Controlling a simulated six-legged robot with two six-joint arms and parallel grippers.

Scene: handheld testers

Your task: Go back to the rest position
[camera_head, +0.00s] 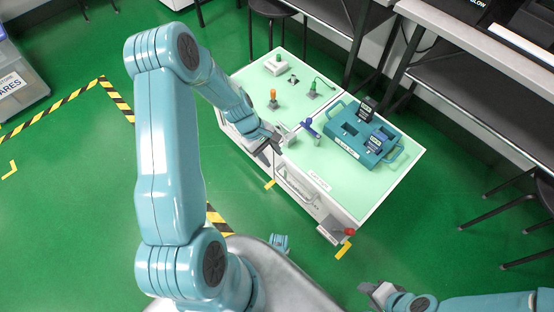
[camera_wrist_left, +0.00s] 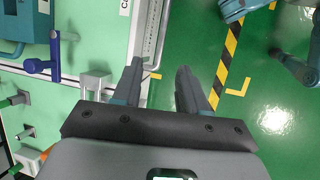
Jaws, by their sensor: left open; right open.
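My left gripper (camera_head: 270,147) is open and empty at the near-left edge of the mint-green workbench (camera_head: 318,175). In the left wrist view its two fingers (camera_wrist_left: 158,88) stand apart, with the bench edge and green floor beyond them. My right gripper (camera_head: 372,292) is low in the head view, off the bench and over the floor; its fingers are small there. The tray's corner also shows in the left wrist view (camera_wrist_left: 14,22).
A blue clamp handle (camera_head: 309,128) and a grey block (camera_wrist_left: 96,82) are close to my left gripper. An orange-handled tool (camera_head: 273,98) and a green one (camera_head: 314,89) stand farther back. A red button (camera_head: 349,232) sits at the bench's near corner. Open floor lies left.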

